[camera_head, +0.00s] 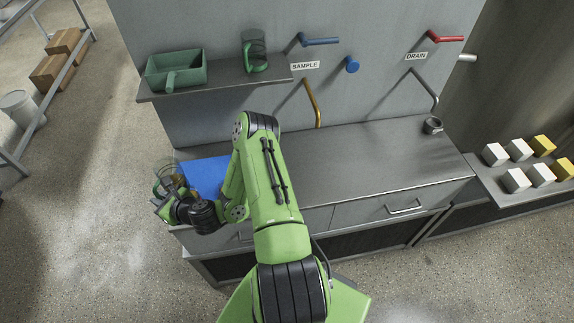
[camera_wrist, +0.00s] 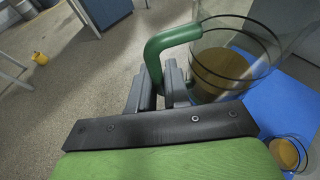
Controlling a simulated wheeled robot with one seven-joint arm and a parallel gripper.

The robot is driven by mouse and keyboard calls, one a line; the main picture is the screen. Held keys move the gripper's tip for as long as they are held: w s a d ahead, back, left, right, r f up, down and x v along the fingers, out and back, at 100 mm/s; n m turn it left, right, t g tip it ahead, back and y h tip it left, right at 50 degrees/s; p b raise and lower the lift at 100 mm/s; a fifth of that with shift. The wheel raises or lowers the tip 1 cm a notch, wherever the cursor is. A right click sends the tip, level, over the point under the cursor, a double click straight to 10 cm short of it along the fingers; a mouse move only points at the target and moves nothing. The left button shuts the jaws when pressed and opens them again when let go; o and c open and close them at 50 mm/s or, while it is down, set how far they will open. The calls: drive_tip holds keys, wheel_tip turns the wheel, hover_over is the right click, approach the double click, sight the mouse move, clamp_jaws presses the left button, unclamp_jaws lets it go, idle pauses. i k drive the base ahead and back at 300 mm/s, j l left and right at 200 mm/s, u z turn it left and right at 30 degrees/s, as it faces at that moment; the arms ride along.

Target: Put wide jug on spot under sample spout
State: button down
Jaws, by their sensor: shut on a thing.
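My gripper (camera_head: 167,197) is at the left end of the counter. In the wrist view my gripper (camera_wrist: 162,82) is shut on the green handle of a clear, wide jug (camera_wrist: 232,62). The jug has dark rings and brown contents at its bottom. In the head view the jug (camera_head: 162,186) is small and partly hidden by my wrist. The brass sample spout (camera_head: 313,103) hangs from the back panel beside the SAMPLE label.
A blue mat (camera_head: 204,175) lies at the counter's left end. A smaller clear vessel with brown contents (camera_wrist: 286,153) is near it.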

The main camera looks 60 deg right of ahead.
sight(309, 167)
drive_tip(key=z, duration=0.7)
drive_tip(key=j+u, duration=0.1)
